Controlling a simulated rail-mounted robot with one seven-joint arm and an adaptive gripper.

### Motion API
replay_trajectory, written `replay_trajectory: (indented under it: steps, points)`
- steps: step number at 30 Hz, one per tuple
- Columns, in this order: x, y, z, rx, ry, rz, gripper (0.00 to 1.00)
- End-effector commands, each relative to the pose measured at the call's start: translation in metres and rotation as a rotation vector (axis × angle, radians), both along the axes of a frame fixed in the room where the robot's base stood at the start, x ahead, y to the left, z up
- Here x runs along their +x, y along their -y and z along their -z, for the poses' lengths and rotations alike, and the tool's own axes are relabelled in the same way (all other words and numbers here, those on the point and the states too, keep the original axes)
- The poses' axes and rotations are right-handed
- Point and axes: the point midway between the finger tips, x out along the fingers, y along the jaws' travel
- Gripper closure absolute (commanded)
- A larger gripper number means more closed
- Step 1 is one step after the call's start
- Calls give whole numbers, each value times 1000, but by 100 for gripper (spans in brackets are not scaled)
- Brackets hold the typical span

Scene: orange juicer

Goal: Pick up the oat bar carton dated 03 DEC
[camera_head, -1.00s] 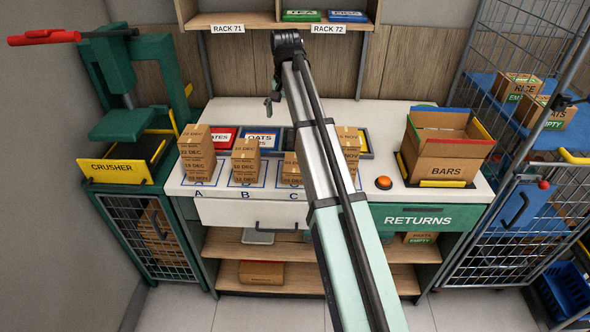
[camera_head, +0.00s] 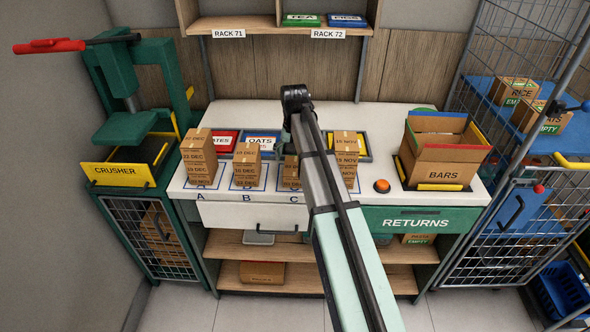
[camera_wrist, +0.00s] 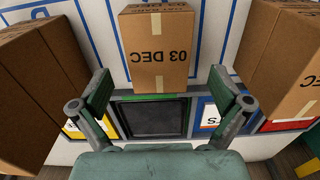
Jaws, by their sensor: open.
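The carton dated 03 DEC (camera_wrist: 160,50) is brown cardboard with its date upside down in the wrist view. It stands at the top centre, between and beyond my fingers. In the head view, the carton at spot C (camera_head: 289,172) is mostly hidden behind my arm, and its date cannot be read there. My gripper (camera_wrist: 161,75) is open and empty, one finger towards each side of the 03 DEC carton, with gaps on both sides. Other dated cartons stand at spot A (camera_head: 198,160), spot B (camera_head: 246,165) and right of my arm (camera_head: 346,155).
Neighbouring cartons flank closely in the wrist view, left (camera_wrist: 40,85) and right (camera_wrist: 280,60). Shallow coloured trays, one marked OATS (camera_head: 263,142), lie behind the row.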

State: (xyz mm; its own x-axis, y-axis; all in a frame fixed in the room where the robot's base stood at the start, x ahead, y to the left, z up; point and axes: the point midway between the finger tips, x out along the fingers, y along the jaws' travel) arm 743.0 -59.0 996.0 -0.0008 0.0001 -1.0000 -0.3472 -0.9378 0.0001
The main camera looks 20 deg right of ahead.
Motion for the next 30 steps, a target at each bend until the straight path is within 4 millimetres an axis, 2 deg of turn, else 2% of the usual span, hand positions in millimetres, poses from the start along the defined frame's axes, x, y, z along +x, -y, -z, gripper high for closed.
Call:
replay_trajectory:
  steps: [11,22,30]
  points:
    - [0,1,19,0,-1,0,0]
    - [0,3,58,0,-1,0,0]
    - [1,2,64,0,1,0,0]
